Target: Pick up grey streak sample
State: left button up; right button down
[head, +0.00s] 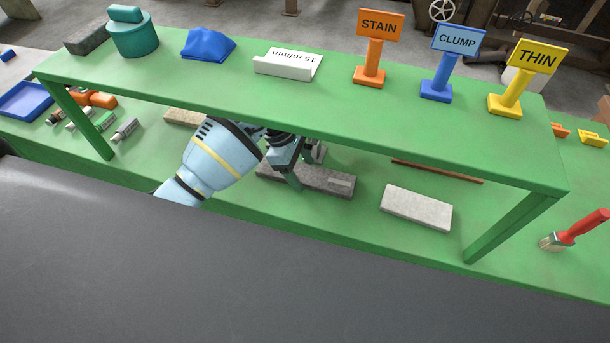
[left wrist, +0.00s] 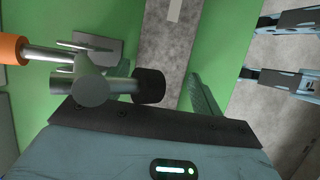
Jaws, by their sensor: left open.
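A dark mottled grey slab (head: 320,184) with a small lighter grey patch (head: 341,183) lies on the lower green table under the raised shelf; it looks like the grey streak sample. My left gripper (head: 303,165) reaches in from the left, fingers pointing down at the slab's middle. The fingers are apart, and I see nothing clamped between them. In the left wrist view the slab (left wrist: 170,55) runs away between the fingers, with its light patch (left wrist: 174,10) at the top. Whether the fingers touch the slab is unclear.
The green shelf (head: 320,108) stands over the work area, its front right leg (head: 510,225) beside a light grey slab (head: 417,207). A thin brown rod (head: 437,171) lies behind. A metal hammer-like object (left wrist: 92,86) with an orange end crosses the left wrist view.

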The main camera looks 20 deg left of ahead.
jog(key=shift+s+f, duration=0.1)
pick_arm(q)
jog(key=c, duration=0.7)
jog(key=shift+c, duration=0.2)
jog(key=shift+r, duration=0.1)
pick_arm(e)
jog(key=shift+f, duration=0.1)
pick_arm(q)
jog(key=shift+r, duration=0.6)
jog(key=s+b, duration=0.1)
jog(key=s, duration=1.7)
jog(key=shift+a, duration=0.35)
pick_arm(e)
jog(key=shift+s+a+f, duration=0.1)
jog(key=shift+s+f, duration=0.5)
jog(key=shift+s, duration=0.1)
